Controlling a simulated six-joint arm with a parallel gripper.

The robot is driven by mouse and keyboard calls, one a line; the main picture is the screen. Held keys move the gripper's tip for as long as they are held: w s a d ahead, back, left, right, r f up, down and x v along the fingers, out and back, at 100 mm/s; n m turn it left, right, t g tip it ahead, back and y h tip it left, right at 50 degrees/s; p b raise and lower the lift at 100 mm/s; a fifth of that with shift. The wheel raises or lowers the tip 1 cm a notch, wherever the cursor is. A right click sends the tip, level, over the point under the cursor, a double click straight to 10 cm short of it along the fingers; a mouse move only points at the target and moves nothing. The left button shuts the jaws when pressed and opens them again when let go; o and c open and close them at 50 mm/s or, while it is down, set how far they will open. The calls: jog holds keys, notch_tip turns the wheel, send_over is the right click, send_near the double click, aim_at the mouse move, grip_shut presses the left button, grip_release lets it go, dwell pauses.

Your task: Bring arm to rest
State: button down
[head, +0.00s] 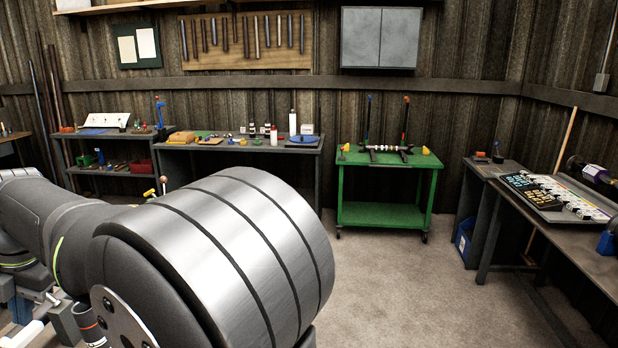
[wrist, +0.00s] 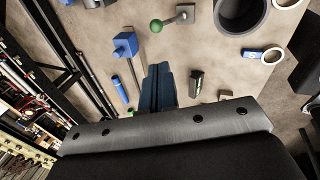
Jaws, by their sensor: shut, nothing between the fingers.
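My gripper (wrist: 158,72) shows in the wrist view as two dark blue fingers, pressed together with nothing between them. It points over a pale beige surface and touches nothing that I can see. In the head view my arm fills the lower left and middle foreground, with a large ribbed grey joint nearest the camera. My gripper is hidden or out of frame there.
The wrist view shows a blue block (wrist: 125,44), a green ball knob (wrist: 156,25), a dark cup (wrist: 240,12) and a small black cylinder (wrist: 196,82) around the fingers. The head view shows a green cart (head: 385,218), a right-hand bench (head: 590,241) and clear floor between.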

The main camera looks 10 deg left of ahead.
jog(key=x, duration=1.8)
jog(key=shift+d, duration=0.35)
